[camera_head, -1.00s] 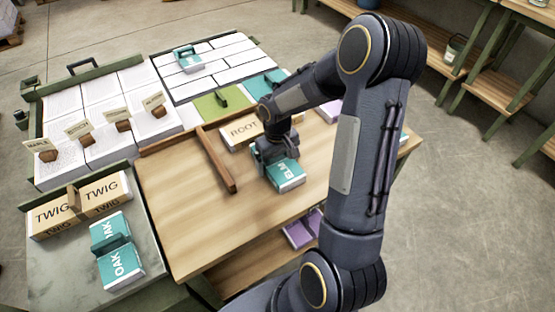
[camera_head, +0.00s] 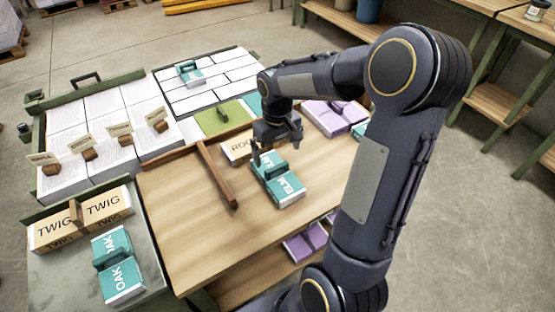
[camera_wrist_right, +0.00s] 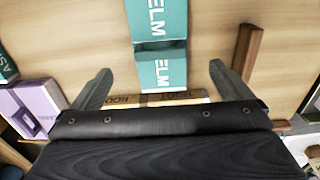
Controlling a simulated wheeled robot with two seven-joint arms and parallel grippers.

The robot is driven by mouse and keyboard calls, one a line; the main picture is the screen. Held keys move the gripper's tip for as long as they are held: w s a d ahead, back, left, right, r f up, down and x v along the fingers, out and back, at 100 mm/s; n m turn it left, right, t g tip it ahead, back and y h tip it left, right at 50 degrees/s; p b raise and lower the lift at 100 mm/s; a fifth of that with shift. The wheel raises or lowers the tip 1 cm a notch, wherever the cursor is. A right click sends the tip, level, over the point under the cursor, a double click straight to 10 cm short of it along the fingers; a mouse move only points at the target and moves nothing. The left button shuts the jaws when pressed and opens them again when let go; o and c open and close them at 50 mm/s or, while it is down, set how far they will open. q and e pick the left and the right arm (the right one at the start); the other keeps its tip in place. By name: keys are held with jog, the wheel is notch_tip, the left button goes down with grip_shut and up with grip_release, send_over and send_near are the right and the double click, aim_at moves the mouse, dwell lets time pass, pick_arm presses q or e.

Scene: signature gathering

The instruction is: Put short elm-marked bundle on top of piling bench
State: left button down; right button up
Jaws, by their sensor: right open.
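The short teal bundle marked ELM (camera_head: 284,190) lies flat on the wooden bench top (camera_head: 215,240), with a raised teal grip across its middle. It also shows in the right wrist view (camera_wrist_right: 160,18), ahead of the fingers and between their lines. My right gripper (camera_head: 272,158) is open and empty, above and just behind the far end of the bundle. Its two fingers stand wide apart in the wrist view (camera_wrist_right: 153,85). I see no contact with the bundle. My left gripper is not in view. I cannot tell for sure which surface is the piling bench.
A ROOT box (camera_head: 238,149) and a purple bundle (camera_head: 330,116) are at the bench's back. A wooden divider (camera_head: 218,175) stands left of the ELM bundle. TWIG boxes (camera_head: 105,207) and an OAK bundle (camera_head: 120,280) sit on the left stand. The bench's front is clear.

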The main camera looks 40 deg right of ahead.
jog(key=shift+r, duration=0.45)
jog(key=s+a+r+t+y, duration=0.2)
jog(key=s+a, duration=0.4)
jog(key=s, duration=0.3)
jog(key=s+a+r+t+y, duration=0.1)
jog(key=s+a+r+t, duration=0.2)
jog(key=s+a, duration=0.4)
jog(key=shift+s+a+r+m+t+y, duration=0.3)
jog(key=shift+s+r+y, duration=0.1)
jog(key=shift+s+r, duration=0.55)
jog(key=shift+r+p, duration=2.4)
jog(key=shift+p, duration=0.05)
